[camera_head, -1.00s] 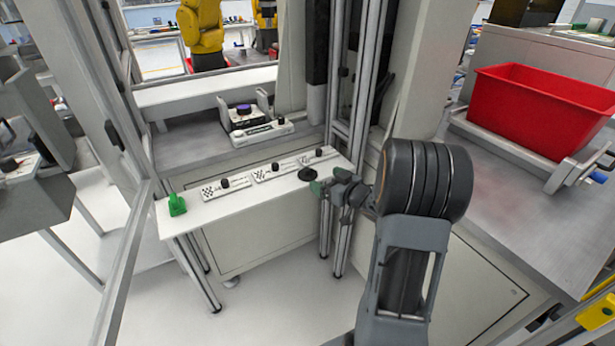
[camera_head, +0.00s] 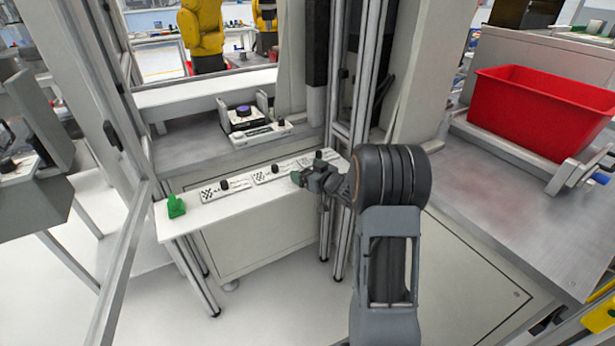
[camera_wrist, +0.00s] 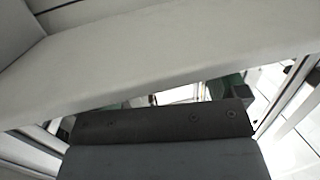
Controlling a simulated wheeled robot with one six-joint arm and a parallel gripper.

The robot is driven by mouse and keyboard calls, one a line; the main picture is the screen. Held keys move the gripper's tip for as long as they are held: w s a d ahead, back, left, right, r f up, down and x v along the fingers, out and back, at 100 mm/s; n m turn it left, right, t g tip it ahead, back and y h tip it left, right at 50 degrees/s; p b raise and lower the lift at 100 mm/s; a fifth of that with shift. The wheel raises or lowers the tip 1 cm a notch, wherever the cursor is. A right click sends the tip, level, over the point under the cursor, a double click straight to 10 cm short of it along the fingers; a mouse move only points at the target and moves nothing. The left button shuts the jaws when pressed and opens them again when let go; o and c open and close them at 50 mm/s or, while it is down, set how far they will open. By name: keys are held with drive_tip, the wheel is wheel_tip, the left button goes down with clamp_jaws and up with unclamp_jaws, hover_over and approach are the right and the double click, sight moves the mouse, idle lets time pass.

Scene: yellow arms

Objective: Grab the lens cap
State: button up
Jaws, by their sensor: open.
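My gripper (camera_head: 305,172) is open, above the right part of a narrow white shelf (camera_head: 240,205). Its green finger pads show there. A flat black disc, likely the lens cap, lay on this part of the shelf in the earlier head view. It is now hidden behind my gripper, and I cannot tell whether the fingers touch it. In the wrist view, green finger parts (camera_wrist: 235,87) show past a dark bar of my gripper, partly covered by a pale panel (camera_wrist: 160,60). No lens cap can be made out there.
Printed white plates with black knobs (camera_head: 225,184) stand in a row on the shelf. A green piece (camera_head: 176,206) stands at its left end. Metal posts (camera_head: 345,110) rise close behind my gripper. A red bin (camera_head: 540,108) stands on the right bench.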

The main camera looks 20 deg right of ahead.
drive_tip(key=c, duration=0.9)
drive_tip(key=shift+o, duration=0.2)
drive_tip(key=shift+r, duration=0.15)
